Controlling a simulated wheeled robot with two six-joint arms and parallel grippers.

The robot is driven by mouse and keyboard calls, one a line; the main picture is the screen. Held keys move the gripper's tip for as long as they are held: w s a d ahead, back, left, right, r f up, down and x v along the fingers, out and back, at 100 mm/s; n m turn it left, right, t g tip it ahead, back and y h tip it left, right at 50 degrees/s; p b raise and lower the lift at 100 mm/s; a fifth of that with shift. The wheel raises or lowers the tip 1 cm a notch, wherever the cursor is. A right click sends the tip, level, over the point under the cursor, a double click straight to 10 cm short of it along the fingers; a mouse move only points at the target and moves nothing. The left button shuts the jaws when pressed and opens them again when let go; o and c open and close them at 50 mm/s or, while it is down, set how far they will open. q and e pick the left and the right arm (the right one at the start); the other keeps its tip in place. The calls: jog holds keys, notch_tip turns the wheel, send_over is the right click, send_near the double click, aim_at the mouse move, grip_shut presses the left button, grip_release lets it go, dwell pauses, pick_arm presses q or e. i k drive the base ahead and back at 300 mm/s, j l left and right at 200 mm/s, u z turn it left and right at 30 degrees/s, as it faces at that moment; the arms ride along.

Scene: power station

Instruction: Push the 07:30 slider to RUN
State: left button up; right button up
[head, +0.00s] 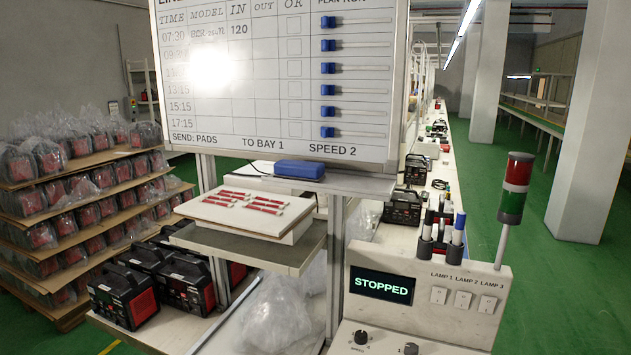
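The 07:30 slider (328,22) is a small blue block in the top row of the whiteboard (275,75). It sits at the left end of its pale horizontal track, under the PLAN side of the partly cut-off "PLAN RUN" heading. The track runs right toward the RUN side. Several like blue sliders sit below it in a column, all at the left ends of their tracks. The 07:30 row reads 120 under IN. Neither of my grippers shows in the head view.
A blue eraser (299,169) lies on the ledge under the board. Below is a white board with red-and-white strips (245,202). At right, a console has a STOPPED display (382,286), markers, lamp switches and a red-green signal light (516,187). Bagged units fill shelves at left.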

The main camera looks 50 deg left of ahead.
aim_at(326, 22)
jog(key=j+u, duration=0.1)
jog(key=u, duration=1.3)
jog(key=k+j, duration=0.05)
